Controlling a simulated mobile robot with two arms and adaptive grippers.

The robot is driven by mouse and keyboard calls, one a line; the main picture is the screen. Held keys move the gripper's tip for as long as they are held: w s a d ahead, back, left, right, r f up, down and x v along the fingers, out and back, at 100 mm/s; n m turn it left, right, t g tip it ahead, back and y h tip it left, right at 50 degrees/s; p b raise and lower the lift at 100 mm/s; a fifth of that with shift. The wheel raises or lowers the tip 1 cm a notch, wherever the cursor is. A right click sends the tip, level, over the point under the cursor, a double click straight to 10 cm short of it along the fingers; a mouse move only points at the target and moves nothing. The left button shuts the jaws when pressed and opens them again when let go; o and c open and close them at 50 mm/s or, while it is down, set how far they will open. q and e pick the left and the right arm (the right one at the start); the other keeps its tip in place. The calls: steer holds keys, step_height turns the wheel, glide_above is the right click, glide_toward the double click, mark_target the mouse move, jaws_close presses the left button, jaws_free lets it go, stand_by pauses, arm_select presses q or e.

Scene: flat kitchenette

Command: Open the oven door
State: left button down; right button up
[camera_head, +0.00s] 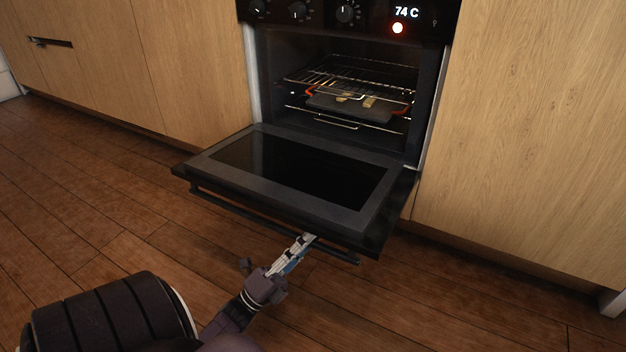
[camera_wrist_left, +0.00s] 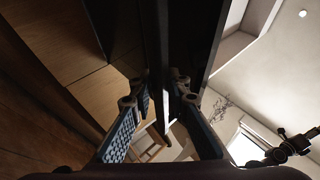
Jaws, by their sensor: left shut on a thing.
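The oven door (camera_head: 225,155) is swung down and lies open, close to level, with its dark glass face up. Its black bar handle (camera_head: 230,208) runs along the door's front edge. My left gripper (camera_head: 308,240) reaches in from below and is shut at the handle near its right part; the fingertips are partly hidden under the door edge. In the left wrist view the fingers (camera_wrist_left: 162,95) stand on either side of a dark bar, the handle (camera_wrist_left: 163,50). My right gripper is not in view.
The oven cavity (camera_head: 350,65) holds wire racks and a dark tray (camera_head: 350,104). A control panel (camera_head: 350,12) with knobs reads 74 C. Wooden cabinets (camera_head: 530,130) flank the oven. The wood floor (camera_head: 90,210) in front is clear.

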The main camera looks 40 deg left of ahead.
arm_select(q)
steer(key=shift+s+d+f, duration=0.1)
steer(key=shift+s, duration=0.05)
steer(key=c, duration=1.9)
jaws_free()
steer(key=shift+c, duration=0.2)
steer(key=shift+s+f, duration=0.15)
steer(key=shift+s, duration=0.1)
steer(key=v, duration=0.7)
steer(key=shift+s, duration=0.1)
